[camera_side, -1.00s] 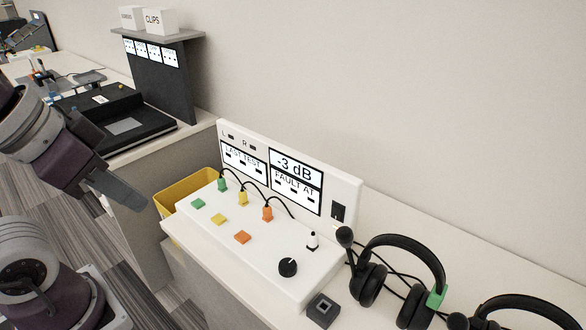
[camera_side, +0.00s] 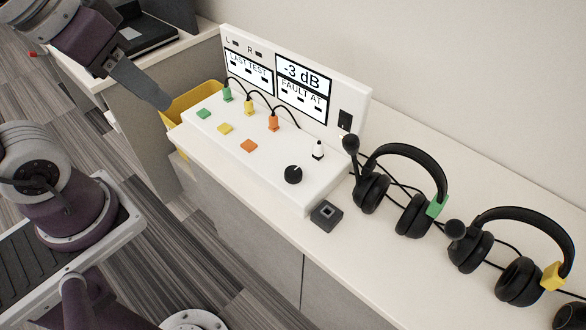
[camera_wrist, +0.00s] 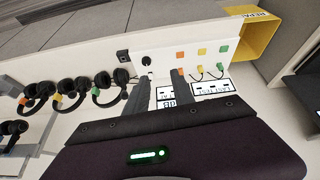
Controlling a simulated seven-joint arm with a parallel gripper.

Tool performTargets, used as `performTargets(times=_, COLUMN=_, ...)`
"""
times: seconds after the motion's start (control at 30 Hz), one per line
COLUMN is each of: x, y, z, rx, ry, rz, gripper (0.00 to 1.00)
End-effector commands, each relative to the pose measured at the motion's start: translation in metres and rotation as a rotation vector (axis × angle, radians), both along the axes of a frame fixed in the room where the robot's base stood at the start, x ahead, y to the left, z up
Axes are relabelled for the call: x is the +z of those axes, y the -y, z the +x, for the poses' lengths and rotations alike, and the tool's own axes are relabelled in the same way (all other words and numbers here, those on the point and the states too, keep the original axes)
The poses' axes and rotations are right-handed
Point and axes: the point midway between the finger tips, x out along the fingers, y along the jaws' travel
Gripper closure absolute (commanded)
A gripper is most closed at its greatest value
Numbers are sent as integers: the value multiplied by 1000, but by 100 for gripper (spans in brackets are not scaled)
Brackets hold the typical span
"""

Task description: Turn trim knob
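The trim knob (camera_side: 293,174) is a round black knob with a white mark, on the front right of the white test box (camera_side: 250,165). It also shows in the wrist view (camera_wrist: 146,61), near the left fingertip in the picture. The upper display (camera_side: 302,77) reads "-3 dB". My gripper (camera_side: 167,104) hangs at the left end of the box in the side view, apart from the knob. In the wrist view my gripper (camera_wrist: 162,76) has its two dark fingers spread, with nothing held between them.
Green, yellow and orange buttons (camera_side: 249,146) and plugs with black cables sit on the box. A white plug (camera_side: 318,150) stands near the knob. A small dark block (camera_side: 326,215) and several headsets (camera_side: 407,185) lie to the right. A yellow bin (camera_side: 190,100) is at the left.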

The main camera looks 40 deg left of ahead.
Motion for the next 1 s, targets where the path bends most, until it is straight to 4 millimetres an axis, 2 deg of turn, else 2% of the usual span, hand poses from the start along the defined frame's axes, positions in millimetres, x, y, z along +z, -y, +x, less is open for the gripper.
performTargets(times=0.03, x=-2, y=3, z=19, rx=51, ry=-54, rz=-35, gripper=59)
performTargets(times=0.1, x=-9, y=10, z=53, rx=161, ry=-145, rz=-108, gripper=45)
performTargets(times=0.17, x=-22, y=16, z=86, rx=269, ry=-225, rz=-173, gripper=42)
performTargets(times=0.27, x=-59, y=24, z=136, rx=458, ry=-363, rz=-272, gripper=42)
performTargets(times=0.3, x=-78, y=27, z=155, rx=536, ry=-418, rz=-308, gripper=42)
performTargets(times=0.43, x=-147, y=35, z=199, rx=781, ry=-582, rz=-403, gripper=42)
performTargets(times=0.5, x=-179, y=39, z=211, rx=886, ry=-650, rz=-436, gripper=42)
performTargets(times=0.6, x=-210, y=42, z=220, rx=986, ry=-712, rz=-463, gripper=42)
performTargets(times=0.77, x=-233, y=47, z=221, rx=1034, ry=-740, rz=-474, gripper=42)
performTargets(times=1.0, x=-275, y=63, z=214, rx=1029, ry=-739, rz=-472, gripper=42)
